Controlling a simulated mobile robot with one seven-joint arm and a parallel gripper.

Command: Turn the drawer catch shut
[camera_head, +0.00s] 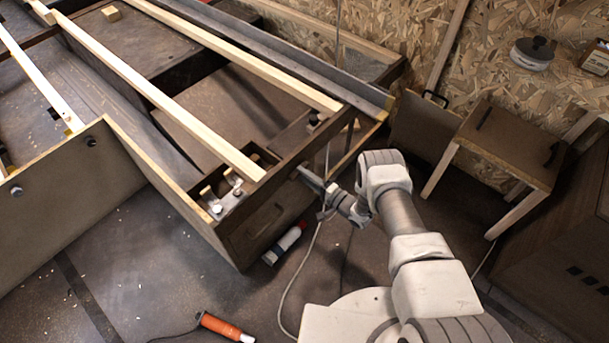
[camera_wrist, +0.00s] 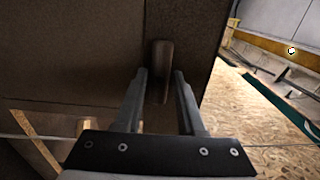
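The drawer front (camera_head: 258,224) is a dark brown panel at the end of the bench frame, and it also fills the upper left of the wrist view (camera_wrist: 70,55). The drawer catch (camera_wrist: 161,68) is a small brown bar on the frame just right of the drawer's edge, standing roughly upright in the wrist view. My gripper (camera_wrist: 161,76) is at the catch, with one finger on each side of it. The fingers are apart; I cannot tell whether either touches the catch. In the head view my gripper (camera_head: 308,178) reaches the frame's right end and the catch is hard to make out.
A white and red tube (camera_head: 287,242) lies on the floor below the drawer, near a thin cable. An orange-handled tool (camera_head: 225,327) lies at the bottom. Pale wooden slats (camera_head: 165,97) cross the frame. A small wooden table (camera_head: 505,150) stands right.

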